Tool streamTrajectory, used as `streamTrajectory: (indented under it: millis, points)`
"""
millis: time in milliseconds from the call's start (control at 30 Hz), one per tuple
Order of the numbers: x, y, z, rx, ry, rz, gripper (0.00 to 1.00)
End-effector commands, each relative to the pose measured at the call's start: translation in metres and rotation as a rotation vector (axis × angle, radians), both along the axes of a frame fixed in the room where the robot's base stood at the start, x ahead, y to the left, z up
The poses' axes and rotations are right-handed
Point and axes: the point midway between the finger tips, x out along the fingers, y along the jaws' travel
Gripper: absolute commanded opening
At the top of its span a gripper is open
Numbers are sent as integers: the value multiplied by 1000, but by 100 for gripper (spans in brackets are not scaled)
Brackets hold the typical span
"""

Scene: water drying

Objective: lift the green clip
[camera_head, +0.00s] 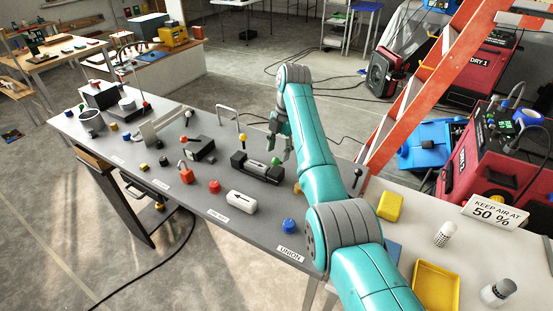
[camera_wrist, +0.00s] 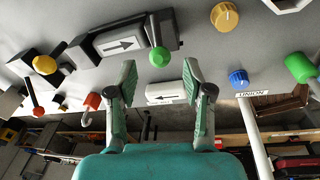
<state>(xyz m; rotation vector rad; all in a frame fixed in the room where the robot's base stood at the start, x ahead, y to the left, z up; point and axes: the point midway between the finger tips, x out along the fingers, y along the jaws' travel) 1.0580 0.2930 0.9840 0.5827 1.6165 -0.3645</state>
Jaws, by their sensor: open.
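My gripper (camera_head: 279,156) is open and empty, pointing down above the table beside the black block with an arrow label (camera_head: 258,168). In the wrist view its two fingers (camera_wrist: 159,66) stand apart, with a green ball knob (camera_wrist: 160,57) showing between their tips. That knob is on a black lever at the block; in the head view it shows close to the fingers (camera_head: 276,161). Another green piece (camera_wrist: 300,67), rounded, is at the right edge of the wrist view, beyond the blue knob; it may be the clip, but I cannot tell. My arm may hide it in the head view.
A metal hoop (camera_head: 238,120) rises behind. A red ladder (camera_head: 420,85) stands to the right.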

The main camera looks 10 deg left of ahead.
Motion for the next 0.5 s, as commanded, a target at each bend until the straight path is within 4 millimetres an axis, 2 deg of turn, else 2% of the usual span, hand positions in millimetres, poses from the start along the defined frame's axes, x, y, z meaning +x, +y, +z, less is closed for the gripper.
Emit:
streamTrajectory:
  millis: [33,200,333,500]
  points:
    - [1,-2,12,1,-3,-1,51]
    - [3,-7,43,1,-3,-2,51]
    - [4,-10,59,0,-1,-1,51]
    - [4,-11,68,0,0,0,51]
